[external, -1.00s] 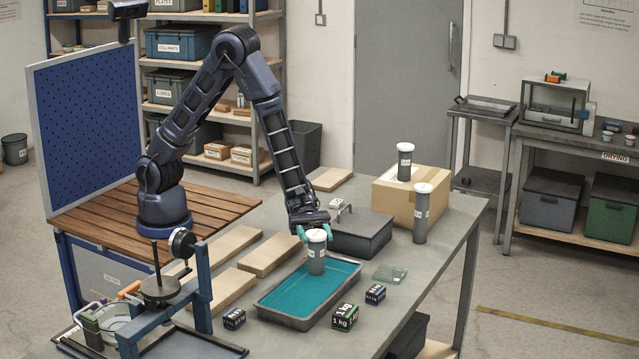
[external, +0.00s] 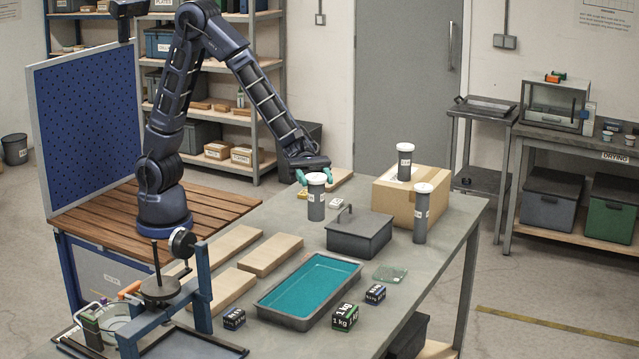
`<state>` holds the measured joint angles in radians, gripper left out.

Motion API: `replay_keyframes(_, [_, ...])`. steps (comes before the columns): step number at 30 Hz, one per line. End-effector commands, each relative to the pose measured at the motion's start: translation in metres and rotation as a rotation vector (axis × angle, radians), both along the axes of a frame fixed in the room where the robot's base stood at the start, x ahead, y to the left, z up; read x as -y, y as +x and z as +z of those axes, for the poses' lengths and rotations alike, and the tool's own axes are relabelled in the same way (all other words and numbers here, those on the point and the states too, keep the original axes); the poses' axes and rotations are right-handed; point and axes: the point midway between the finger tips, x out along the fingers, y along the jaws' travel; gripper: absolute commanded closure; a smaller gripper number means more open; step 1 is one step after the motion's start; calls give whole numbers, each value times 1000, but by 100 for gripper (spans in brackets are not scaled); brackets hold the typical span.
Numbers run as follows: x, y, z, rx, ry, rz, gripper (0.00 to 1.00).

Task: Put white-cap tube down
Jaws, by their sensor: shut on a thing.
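My gripper (external: 315,177) is shut on a grey tube with a white cap (external: 316,204), its teal fingertips at either side of the cap. The tube is upright, behind and left of the dark lidded box (external: 360,236). I cannot tell whether its bottom touches the table. Two similar white-capped tubes stand upright: one on top of the cardboard box (external: 404,163), one on the table (external: 422,214) at that box's front right corner.
A tray of teal liquid (external: 283,317) lies on the grey table. Wooden boards (external: 271,255) lie to its left, and black weights (external: 345,316) and a small green-grey dish (external: 390,273) to its right. Small items lie by the held tube. Bare tabletop shows along the right edge.

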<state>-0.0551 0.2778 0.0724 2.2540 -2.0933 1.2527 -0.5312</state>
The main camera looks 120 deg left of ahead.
Motion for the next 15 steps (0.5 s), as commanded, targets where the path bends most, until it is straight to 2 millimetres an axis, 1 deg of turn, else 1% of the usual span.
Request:
replay_keyframes(5, [-3,3,4,1,-1,2,79])
replay_keyframes(8, [-15,12,8,3,0,10,79])
replay_keyframes(11, [-36,28,14,4,1,20,79])
replay_keyframes(14, [-65,48,23,5,0,32,79])
replay_keyframes(15, [-78,56,27,4,1,37,79])
